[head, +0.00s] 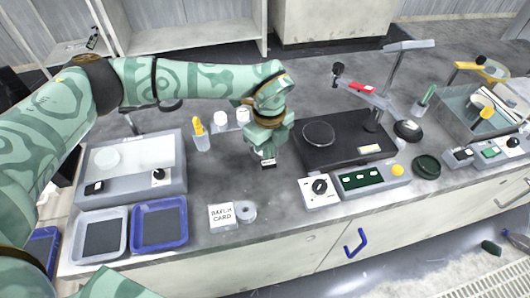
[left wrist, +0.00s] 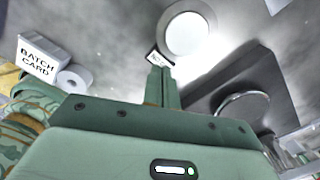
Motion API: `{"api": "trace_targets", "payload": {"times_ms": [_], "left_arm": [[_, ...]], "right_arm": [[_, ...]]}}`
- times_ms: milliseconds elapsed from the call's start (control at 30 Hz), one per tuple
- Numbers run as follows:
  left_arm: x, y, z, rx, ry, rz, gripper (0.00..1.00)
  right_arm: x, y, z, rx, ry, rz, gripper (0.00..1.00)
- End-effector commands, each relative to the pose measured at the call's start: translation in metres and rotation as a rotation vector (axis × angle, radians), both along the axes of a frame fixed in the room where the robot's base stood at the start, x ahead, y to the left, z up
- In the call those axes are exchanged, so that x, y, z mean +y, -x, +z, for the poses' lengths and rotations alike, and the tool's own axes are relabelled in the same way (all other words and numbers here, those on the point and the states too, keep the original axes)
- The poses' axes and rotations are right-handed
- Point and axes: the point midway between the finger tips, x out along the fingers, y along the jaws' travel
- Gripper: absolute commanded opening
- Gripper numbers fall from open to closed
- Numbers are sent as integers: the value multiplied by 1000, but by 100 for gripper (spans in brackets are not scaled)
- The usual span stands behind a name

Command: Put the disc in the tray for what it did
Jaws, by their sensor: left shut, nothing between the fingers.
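A grey tray (head: 79,252) and a blue tray (head: 160,244) stand side by side at front left. My right gripper is not in view.
A black machine (head: 345,155) with a round platen (head: 318,134) stands right of the gripper. A batch card (head: 221,216) and a tape roll (head: 245,211) lie at the front edge. A grey unit (head: 135,190) stands behind the trays.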

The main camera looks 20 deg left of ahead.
Motion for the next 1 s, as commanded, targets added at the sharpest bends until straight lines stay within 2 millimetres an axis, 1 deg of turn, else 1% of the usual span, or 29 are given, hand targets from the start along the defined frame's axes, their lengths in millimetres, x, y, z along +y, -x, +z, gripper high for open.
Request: {"api": "trace_targets", "payload": {"times_ms": [1000], "left_arm": [[0, 0, -21, 0, 0, 0, 0]], "right_arm": [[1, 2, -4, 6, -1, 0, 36]]}}
